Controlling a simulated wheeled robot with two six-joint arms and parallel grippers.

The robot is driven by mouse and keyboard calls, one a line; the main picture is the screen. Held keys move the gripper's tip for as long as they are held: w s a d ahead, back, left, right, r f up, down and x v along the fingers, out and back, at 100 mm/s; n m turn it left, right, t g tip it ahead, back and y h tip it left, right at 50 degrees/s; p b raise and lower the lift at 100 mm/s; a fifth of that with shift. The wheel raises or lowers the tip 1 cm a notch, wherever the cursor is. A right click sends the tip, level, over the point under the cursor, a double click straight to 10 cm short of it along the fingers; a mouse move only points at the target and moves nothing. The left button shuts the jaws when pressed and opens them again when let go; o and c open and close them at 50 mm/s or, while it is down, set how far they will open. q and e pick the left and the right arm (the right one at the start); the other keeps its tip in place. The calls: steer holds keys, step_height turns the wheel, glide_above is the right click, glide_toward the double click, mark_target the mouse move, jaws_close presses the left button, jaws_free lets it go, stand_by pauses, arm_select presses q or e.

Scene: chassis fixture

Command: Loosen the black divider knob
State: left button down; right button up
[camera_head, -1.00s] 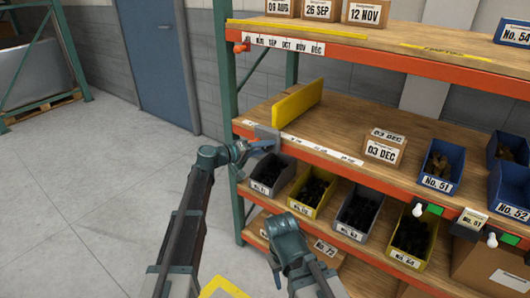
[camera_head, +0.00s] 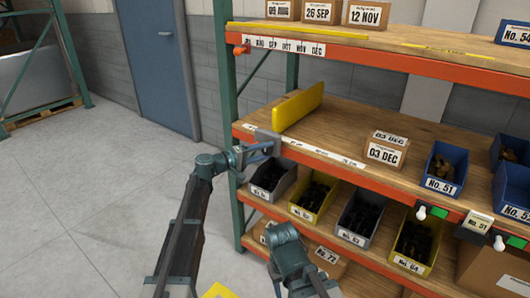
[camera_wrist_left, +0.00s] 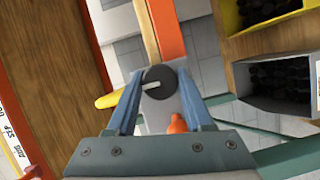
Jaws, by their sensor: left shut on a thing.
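The black divider knob (camera_wrist_left: 160,82) is a round dark disc with a pale pointer line, in the wrist view. It sits on a grey bracket (camera_head: 268,137) at the front edge of the middle shelf. A yellow divider (camera_head: 298,107) stands upright on that shelf behind the bracket. My left gripper (camera_head: 263,150) is at the bracket, and its two blue fingers (camera_wrist_left: 161,78) are shut on the knob from both sides. The knob is hidden in the head view. My right wrist (camera_head: 285,240) is low in front of the bins; its fingers cannot be made out.
Dark-filled bins (camera_head: 268,180) stand on the lower shelf just below my left gripper. A 03 DEC box (camera_head: 386,152) and a blue bin (camera_head: 444,167) stand further right on the middle shelf. An orange knob (camera_head: 241,49) is on the upper rail. Floor at left is clear.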

arm_select(q)
steer(key=shift+c, duration=1.5)
jaws_free()
steer(key=f+p+v, duration=0.1)
steer(key=v, duration=1.3)
steer(key=shift+r, duration=0.5)
steer(key=s+d+f+m+g+y+p, duration=0.1)
steer(key=s+d+m+g+y+p, duration=0.25)
steer(key=s+d+p, duration=0.4)
steer(key=s+d+f+m+g+y+p, duration=0.2)
steer(key=s+d+g+p, duration=0.25)
steer(key=s, duration=0.55)
steer(key=s+a+r+m+y+p, duration=0.1)
steer(key=s+a+y+p, duration=0.2)
steer(key=s, duration=0.4)
steer(key=s+a+r+m+g+y+p, duration=0.1)
steer(key=s+a+r+y+p, duration=0.1)
steer(key=s+y+p, duration=0.3)
steer(key=shift+s+a+r+m+y+p, duration=0.2)
steer(key=shift+s+a+m+y+p, duration=0.25)
steer(key=shift+s+y, duration=0.8)
